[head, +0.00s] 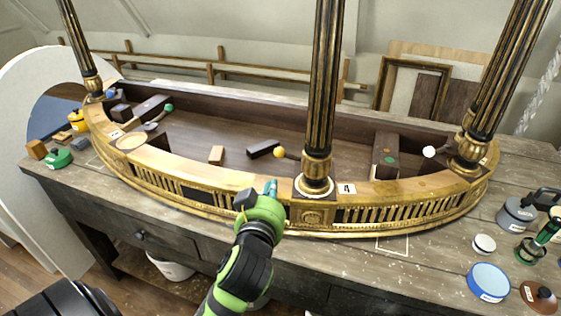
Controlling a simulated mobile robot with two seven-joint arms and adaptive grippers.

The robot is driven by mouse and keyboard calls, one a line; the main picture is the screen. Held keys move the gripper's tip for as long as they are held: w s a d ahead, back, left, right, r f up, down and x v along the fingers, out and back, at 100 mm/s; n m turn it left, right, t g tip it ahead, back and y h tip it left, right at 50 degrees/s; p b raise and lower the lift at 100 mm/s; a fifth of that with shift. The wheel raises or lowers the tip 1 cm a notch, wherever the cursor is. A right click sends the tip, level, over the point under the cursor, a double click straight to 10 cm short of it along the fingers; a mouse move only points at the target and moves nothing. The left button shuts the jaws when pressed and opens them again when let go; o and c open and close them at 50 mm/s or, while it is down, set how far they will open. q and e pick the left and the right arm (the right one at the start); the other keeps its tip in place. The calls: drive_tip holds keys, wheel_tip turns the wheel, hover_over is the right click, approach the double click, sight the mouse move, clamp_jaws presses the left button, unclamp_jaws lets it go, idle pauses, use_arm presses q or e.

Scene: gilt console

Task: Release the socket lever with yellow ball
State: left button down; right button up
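The yellow ball (279,152) sits inside the gilt console, just left of the middle column's gilt socket (316,170). A short lever appears to run from the ball toward that socket. A dark block (262,149) lies just left of the ball. My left gripper (271,187) is over the console's front rim, nearer the camera than the yellow ball and apart from it. Its teal fingertips point toward the console's inside. The fingers are seen nearly from behind, so their opening is unclear. My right gripper is out of view.
The console (220,178) has a raised rim and black fluted columns (324,80). Other balls are green (168,107), white (429,152) and blue (111,93). Tins and jars, including a blue-lidded one (488,282), crowd the bench's right.

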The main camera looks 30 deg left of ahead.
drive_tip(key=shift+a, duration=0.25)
use_arm(q)
drive_tip(key=p, duration=0.4)
approach(280, 154)
drive_tip(key=x, duration=0.6)
drive_tip(key=shift+w+d, duration=0.1)
drive_tip(key=shift+d, duration=0.2)
drive_tip(key=shift+w+a+f, duration=0.2)
drive_tip(key=shift+w+a, duration=0.05)
drive_tip(key=shift+w, duration=0.3)
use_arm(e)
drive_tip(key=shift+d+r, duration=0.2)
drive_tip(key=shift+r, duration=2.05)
use_arm(q)
drive_tip(key=shift+w+a, duration=0.4)
drive_tip(key=shift+a, duration=0.1)
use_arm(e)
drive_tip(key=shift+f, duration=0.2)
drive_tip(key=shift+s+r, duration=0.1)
